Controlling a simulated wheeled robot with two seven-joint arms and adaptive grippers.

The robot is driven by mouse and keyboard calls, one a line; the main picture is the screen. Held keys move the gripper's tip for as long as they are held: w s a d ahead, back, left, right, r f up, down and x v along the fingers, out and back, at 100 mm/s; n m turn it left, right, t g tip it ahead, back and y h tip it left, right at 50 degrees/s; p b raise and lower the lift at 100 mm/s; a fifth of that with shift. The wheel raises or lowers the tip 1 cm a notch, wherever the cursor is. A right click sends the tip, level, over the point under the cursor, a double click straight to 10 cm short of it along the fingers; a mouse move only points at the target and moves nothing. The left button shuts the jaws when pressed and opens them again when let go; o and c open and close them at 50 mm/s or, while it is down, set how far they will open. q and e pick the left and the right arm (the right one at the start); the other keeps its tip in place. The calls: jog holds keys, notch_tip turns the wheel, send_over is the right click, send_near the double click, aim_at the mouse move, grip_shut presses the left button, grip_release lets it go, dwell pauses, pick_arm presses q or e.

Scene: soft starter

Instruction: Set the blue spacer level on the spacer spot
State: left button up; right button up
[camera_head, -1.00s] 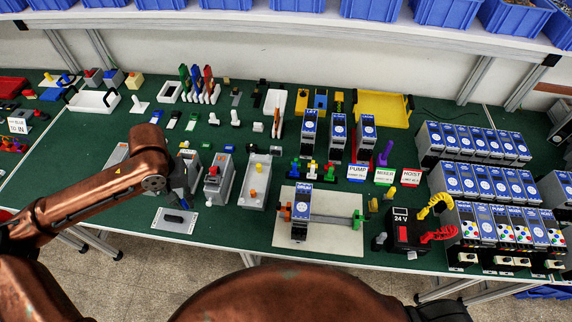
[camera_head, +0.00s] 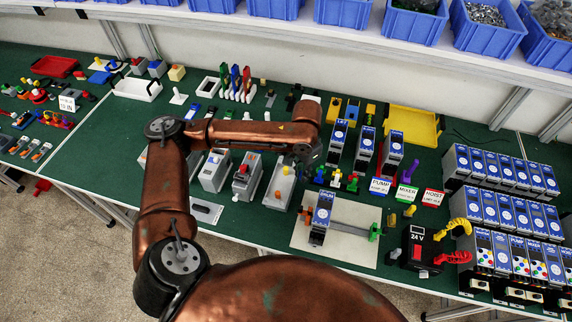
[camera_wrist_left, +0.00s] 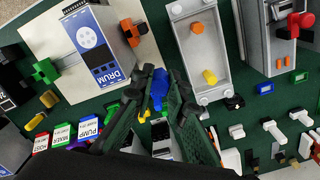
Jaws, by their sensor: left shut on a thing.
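My left gripper (camera_wrist_left: 160,85) points down at the table, with a blue piece (camera_wrist_left: 156,92) between its dark fingertips. I take this piece as the blue spacer; its lower end is partly hidden by the fingers. In the head view the left gripper (camera_head: 304,158) is dark and small, just left of the row of coloured knobs, and its grip is hard to see there. I cannot pick out a marked spacer spot for certain. My right gripper is not in view.
The DRUM module (camera_head: 321,212) stands on a pale board (camera_head: 345,252) with a rail. A grey tray (camera_head: 277,187) with yellow and orange pegs lies under my forearm. PUMP, MIXER and HOIST cards (camera_head: 407,193) and a 24 V box (camera_head: 417,245) stand to the right.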

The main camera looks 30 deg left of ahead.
pick_arm(q)
jog(key=w+a+f+m+p, duration=0.2)
jog(key=a+m+p, duration=0.2)
jog(key=m+p, duration=0.1)
pick_arm(e)
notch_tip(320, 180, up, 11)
jog(key=p, duration=0.5)
pick_arm(q)
jog(key=m, duration=0.6)
send_near(281, 184)
jog(key=shift+d+b, duration=0.15)
jog(key=shift+b, duration=0.2)
notch_tip(281, 184, down, 4)
jog(key=b, duration=0.4)
jog(key=shift+b, duration=0.4)
jog(key=shift+f, duration=0.75)
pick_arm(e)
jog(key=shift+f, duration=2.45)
pick_arm(q)
jog(key=shift+p, duration=0.55)
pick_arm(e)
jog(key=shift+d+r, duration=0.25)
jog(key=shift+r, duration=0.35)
pick_arm(q)
jog(key=shift+f, duration=0.6)
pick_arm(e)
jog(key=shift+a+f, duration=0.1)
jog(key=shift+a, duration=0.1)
